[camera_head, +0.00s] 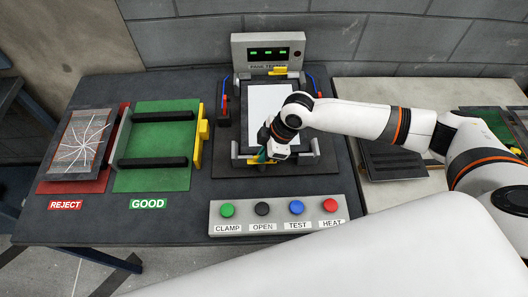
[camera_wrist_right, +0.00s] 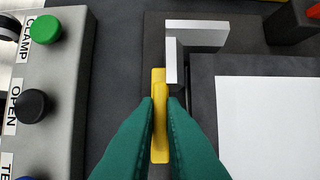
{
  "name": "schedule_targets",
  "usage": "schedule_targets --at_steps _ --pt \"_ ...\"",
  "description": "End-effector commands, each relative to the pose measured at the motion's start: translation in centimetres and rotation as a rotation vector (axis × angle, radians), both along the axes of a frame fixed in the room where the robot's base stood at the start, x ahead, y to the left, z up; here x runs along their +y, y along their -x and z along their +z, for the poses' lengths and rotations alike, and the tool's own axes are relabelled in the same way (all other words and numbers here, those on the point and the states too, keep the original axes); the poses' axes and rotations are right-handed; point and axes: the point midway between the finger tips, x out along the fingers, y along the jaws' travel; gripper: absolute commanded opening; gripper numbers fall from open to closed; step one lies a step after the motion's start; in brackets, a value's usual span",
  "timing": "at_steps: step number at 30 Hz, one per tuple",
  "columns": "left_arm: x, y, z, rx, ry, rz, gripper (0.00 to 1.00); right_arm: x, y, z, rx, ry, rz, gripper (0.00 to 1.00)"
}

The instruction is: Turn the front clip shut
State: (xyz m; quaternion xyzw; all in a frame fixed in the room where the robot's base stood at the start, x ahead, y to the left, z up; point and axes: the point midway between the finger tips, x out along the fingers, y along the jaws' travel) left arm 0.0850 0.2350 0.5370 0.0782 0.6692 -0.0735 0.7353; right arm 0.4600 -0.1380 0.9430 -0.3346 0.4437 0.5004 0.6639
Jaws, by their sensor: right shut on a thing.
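The front clip is a yellow bar (camera_wrist_right: 158,88) at the front edge of the pane tester (camera_head: 224,171). In the right wrist view it runs along the tester's front edge, beside a grey metal corner bracket (camera_wrist_right: 196,34). My right gripper (camera_wrist_right: 161,108) has its green fingers on both sides of the clip, shut on it. In the head view the clip (camera_head: 257,159) is mostly hidden by that gripper. A white pane (camera_head: 262,105) lies in the tester. My left gripper is not in view.
A button panel (camera_head: 278,214) with green, black, blue and red buttons stands close in front of the clip. A yellow back clip (camera_head: 279,71) sits below the display. A green GOOD rack (camera_head: 152,182) and a cracked pane (camera_head: 82,140) on the red REJECT mat lie left.

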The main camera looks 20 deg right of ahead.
Motion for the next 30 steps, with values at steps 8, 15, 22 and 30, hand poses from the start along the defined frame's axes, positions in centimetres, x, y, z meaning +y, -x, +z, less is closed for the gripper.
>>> schedule_targets --at_steps 8,15,22,30 --pt "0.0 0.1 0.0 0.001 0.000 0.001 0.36 0.0 -0.1 0.0 0.000 0.000 0.056 0.00" --pt "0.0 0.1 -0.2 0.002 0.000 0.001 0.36 0.0 -0.2 0.0 0.000 -0.001 0.216 0.00" --pt "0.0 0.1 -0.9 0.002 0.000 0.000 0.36 0.0 -0.4 -0.1 0.001 -0.002 0.428 0.00" --pt "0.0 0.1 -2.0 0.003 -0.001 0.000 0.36 0.1 -0.5 -0.1 0.000 -0.002 0.687 0.00"
